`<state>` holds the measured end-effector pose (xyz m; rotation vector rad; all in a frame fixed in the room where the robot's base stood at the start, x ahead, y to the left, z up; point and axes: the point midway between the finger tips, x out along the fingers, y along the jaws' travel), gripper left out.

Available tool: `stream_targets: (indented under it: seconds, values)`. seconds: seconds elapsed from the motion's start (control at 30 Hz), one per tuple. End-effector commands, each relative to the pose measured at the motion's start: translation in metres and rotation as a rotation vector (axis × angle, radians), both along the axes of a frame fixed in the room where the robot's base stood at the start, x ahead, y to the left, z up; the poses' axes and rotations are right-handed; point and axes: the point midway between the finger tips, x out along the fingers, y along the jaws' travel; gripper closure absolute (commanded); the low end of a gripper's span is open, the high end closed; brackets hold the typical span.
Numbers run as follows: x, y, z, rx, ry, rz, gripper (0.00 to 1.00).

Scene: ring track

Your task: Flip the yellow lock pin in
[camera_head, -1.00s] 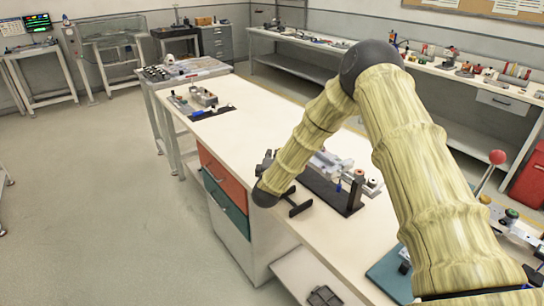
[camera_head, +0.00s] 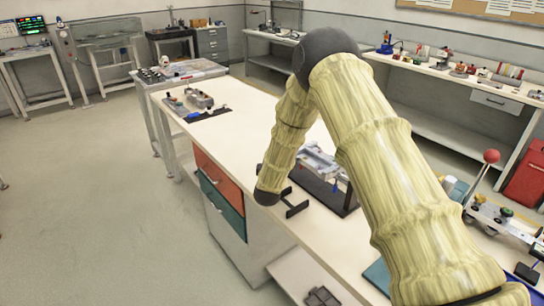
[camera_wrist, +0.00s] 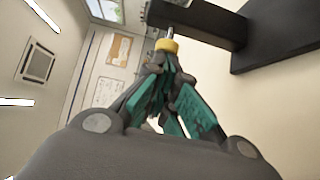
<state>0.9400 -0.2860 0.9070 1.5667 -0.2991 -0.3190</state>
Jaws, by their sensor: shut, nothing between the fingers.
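In the wrist view, the yellow lock pin (camera_wrist: 167,45) shows as a small yellow collar with a silver shaft, against the end of a black block (camera_wrist: 210,22). My gripper (camera_wrist: 159,60) has teal pads and is shut and empty. Its tips are just below the yellow part in the picture; I cannot tell whether they touch it. In the head view, a grey device on a black base (camera_head: 325,192) sits on the white bench, beside my lower arm. My arm hides the gripper's fingers and the pin there.
The white bench (camera_head: 250,128) is clear between the device and a smaller fixture (camera_head: 196,105) at its far end. A red-knobbed lever (camera_head: 491,156) and several parts stand at the right. A black plate (camera_wrist: 275,50) lies right in the wrist view.

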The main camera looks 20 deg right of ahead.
Motion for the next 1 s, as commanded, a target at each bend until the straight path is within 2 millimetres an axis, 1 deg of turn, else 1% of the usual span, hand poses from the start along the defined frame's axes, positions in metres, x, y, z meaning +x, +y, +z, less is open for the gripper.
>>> stream_targets:
  seconds: [0.23,0.37,0.47,0.7,0.8,1.0]
  values:
    - [0.001,-0.002,0.002,-0.001,-0.003,-0.003,1.00]
    - [0.000,0.000,0.002,-0.001,-0.003,-0.003,1.00]
    - [-0.002,0.006,0.002,-0.001,-0.003,-0.002,1.00]
    - [-0.012,0.034,0.002,-0.002,0.000,-0.004,1.00]
    - [-0.031,0.041,-0.001,-0.001,0.002,-0.004,1.00]
    - [-0.065,0.055,0.000,-0.001,0.002,-0.004,1.00]
